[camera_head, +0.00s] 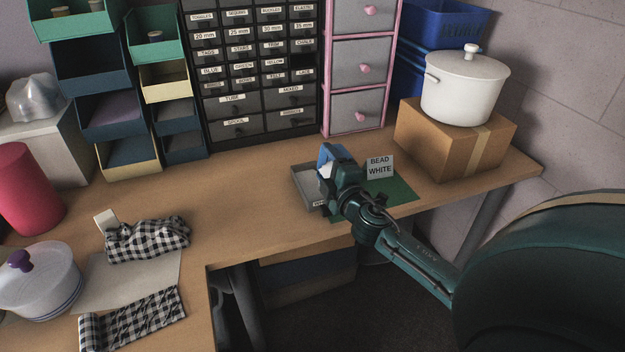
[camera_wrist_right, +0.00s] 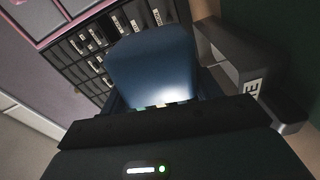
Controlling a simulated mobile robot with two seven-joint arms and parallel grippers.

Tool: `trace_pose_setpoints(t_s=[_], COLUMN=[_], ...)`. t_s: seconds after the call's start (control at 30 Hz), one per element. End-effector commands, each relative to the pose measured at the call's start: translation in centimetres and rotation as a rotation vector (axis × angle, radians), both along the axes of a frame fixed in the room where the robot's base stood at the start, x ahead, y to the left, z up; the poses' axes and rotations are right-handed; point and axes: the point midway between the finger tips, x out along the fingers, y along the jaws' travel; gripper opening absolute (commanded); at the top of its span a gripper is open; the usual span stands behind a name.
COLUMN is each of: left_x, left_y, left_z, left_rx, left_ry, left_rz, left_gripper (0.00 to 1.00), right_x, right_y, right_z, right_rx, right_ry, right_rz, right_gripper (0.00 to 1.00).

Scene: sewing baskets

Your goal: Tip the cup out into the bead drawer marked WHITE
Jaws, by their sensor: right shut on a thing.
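My right gripper (camera_head: 340,178) is shut on a blue cup (camera_head: 325,153), held above the right part of the table. The cup fills the middle of the right wrist view (camera_wrist_right: 152,62); whether anything is inside it cannot be told. An open grey drawer (camera_head: 303,183) sits on the table just left of and below the gripper, partly hidden by it. The drawer also shows at the right of the wrist view (camera_wrist_right: 228,52), with a partly cut-off label. My left gripper is not in view.
A green mat (camera_head: 400,190) lies under the sign. A cardboard box (camera_head: 455,140) with a white lidded pot (camera_head: 462,88) stands to the right. A labelled drawer cabinet (camera_head: 238,128) and a pink-framed unit (camera_head: 357,105) stand behind.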

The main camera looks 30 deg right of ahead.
Motion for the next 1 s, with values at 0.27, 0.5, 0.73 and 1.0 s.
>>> trace_pose_setpoints(t_s=[0.27,0.5,0.73,1.0], left_x=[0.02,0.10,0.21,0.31], left_y=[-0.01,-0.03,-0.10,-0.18], left_z=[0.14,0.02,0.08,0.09], left_rx=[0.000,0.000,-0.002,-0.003], left_ry=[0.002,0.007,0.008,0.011], left_rz=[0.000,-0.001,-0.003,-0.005], left_gripper=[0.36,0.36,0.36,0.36], right_x=[0.03,0.05,0.07,0.08], right_y=[0.13,0.23,0.31,0.40], right_z=[0.10,0.12,0.13,0.16], right_rx=[-0.036,-0.062,-0.086,-0.116], right_ry=[0.005,0.010,0.015,0.020], right_rz=[0.000,0.000,0.000,0.000], right_gripper=[0.40,0.40,0.40,0.40])
